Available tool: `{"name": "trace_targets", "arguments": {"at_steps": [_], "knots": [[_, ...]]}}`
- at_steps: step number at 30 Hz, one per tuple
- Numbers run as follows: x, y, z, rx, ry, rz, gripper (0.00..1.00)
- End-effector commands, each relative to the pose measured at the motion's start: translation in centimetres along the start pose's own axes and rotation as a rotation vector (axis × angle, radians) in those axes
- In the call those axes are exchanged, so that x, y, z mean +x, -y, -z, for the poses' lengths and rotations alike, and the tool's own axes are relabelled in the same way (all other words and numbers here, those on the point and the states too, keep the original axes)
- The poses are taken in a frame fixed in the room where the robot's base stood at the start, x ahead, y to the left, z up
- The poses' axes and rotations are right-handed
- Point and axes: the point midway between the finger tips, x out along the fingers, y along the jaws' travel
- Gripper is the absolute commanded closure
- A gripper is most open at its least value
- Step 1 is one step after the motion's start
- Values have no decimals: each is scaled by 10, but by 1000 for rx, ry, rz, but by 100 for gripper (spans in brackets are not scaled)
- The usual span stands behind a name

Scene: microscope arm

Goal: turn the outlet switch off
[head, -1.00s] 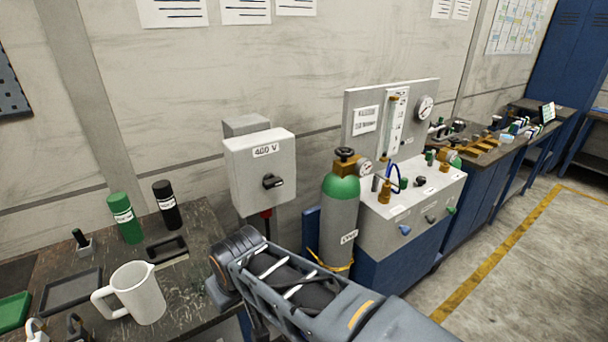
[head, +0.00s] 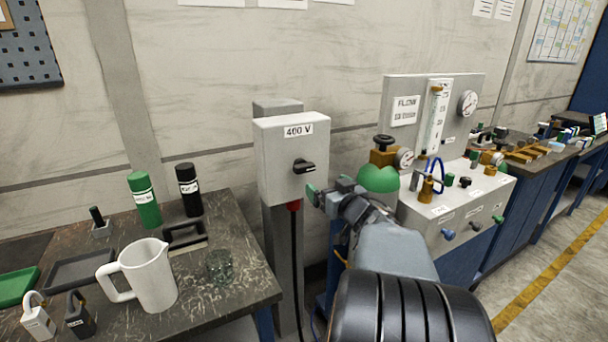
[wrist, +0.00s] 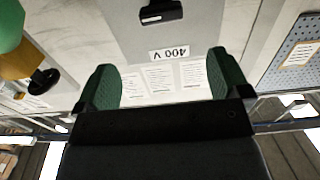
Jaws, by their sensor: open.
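The outlet switch is a black rotary handle (head: 304,166) on the front of a light grey box (head: 278,160) marked 400 V. The handle points roughly sideways. My gripper (head: 318,197) is just below and to the right of the handle in the head view, apart from it as far as I can tell. In the wrist view the picture is upside down: the handle (wrist: 161,12) is at the top edge, beyond the tips. The two green-padded fingers of my gripper (wrist: 165,80) are spread wide with nothing between them.
A gas cylinder with a green top (head: 378,179) and brass valve stands close right of my gripper. A flow panel (head: 400,120) is behind it. A workbench (head: 225,235) at the left holds a white jug (head: 150,275), a green bottle (head: 144,200) and a black bottle (head: 189,190).

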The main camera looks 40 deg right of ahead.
Motion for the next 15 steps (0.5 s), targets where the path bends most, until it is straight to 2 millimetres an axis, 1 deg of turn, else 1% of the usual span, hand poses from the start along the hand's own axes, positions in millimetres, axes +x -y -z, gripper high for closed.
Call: {"name": "trace_targets", "arguments": {"at_steps": [5,9,15], "knots": [[26,2,-2,3,-3,15,5],[54,3,-2,4,-2,14,5],[91,2,-1,2,-3,12,5]]}}
